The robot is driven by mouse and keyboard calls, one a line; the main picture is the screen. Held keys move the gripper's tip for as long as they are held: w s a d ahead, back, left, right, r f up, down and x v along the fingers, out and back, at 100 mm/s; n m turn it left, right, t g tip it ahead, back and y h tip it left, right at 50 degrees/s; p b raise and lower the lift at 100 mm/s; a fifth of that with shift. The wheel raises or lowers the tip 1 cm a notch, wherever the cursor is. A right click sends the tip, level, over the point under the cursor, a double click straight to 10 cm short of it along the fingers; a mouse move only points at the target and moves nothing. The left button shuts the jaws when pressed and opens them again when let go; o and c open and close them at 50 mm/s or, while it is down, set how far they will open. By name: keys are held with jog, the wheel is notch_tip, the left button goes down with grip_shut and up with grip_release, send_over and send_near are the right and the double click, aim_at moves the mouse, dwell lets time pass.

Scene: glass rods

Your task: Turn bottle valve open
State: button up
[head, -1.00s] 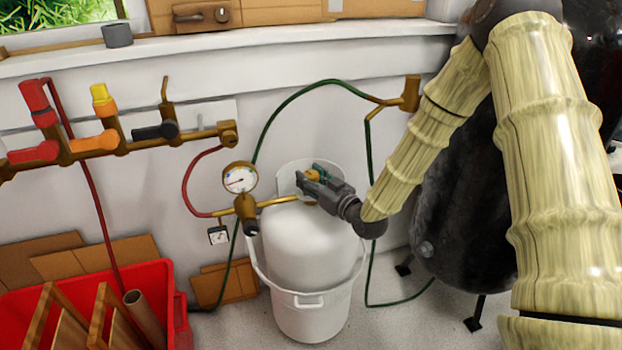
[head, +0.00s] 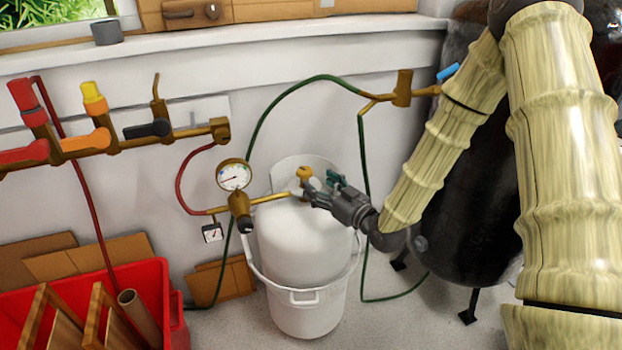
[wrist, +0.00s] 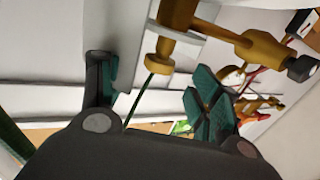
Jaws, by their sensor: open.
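The white gas bottle (head: 295,240) stands upright in a white bucket (head: 311,315). Its brass valve (head: 304,174) sits on top, with a brass pipe running left to a regulator and pressure gauge (head: 234,175). My gripper (head: 322,188) is just right of the valve, apart from the knob or very close to it. In the wrist view my gripper (wrist: 155,88) is open, its teal-padded fingers spread and empty. The brass valve (wrist: 158,63) shows beyond and between them, near the top. Whether a finger touches it I cannot tell.
A green hose (head: 262,113) arcs behind the bottle to a brass fitting (head: 402,88). A black tank (head: 470,210) stands at right. A red crate (head: 150,290) is at lower left. Wall valves (head: 100,140) line the left. Floor between crate and bucket is partly clear.

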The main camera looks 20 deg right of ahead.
jog(key=v, duration=0.5)
jog(key=shift+s, duration=0.1)
dwell(0.4)
